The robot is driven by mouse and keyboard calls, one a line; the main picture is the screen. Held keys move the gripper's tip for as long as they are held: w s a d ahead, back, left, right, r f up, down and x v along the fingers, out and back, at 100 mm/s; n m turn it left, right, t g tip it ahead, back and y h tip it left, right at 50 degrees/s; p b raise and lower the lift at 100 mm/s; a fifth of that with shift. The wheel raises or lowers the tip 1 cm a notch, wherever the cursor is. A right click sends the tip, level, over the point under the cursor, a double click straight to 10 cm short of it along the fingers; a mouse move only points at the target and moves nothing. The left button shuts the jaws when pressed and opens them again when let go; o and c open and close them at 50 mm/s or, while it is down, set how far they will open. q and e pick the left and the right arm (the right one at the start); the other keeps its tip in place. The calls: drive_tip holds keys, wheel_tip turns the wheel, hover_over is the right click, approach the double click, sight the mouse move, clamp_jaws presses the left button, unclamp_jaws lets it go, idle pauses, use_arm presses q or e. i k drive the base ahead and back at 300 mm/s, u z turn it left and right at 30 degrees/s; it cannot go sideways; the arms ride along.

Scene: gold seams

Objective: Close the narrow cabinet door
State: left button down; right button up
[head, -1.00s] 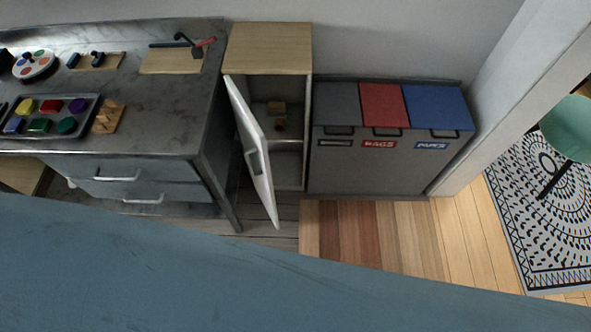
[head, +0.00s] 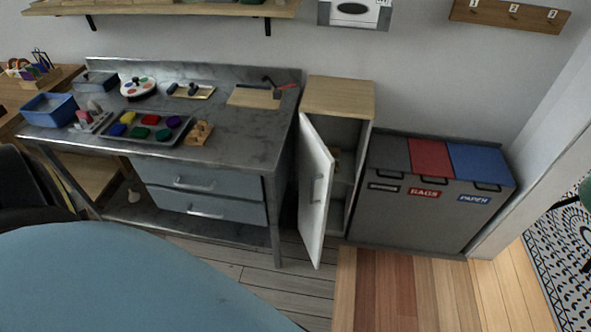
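The narrow cabinet (head: 338,97) stands between the metal workbench and the grey bin unit, with a light wooden top. Its white door (head: 315,190) stands wide open, hinged on the left and swung out toward me. The inside of the cabinet (head: 345,150) is partly visible behind the door, with a shelf and a small brownish item. Neither of my grippers is in view.
The workbench (head: 240,145) with two drawers stands left of the cabinet, its leg close to the door. The bin unit (head: 415,210) stands right. A large blue surface (head: 120,280) fills the lower left. Floor (head: 400,290) is clear before the bins.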

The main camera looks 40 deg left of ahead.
sight(316, 164)
drive_tip(key=z, duration=0.15)
drive_tip(key=k, duration=0.2)
drive_tip(key=u, duration=1.05)
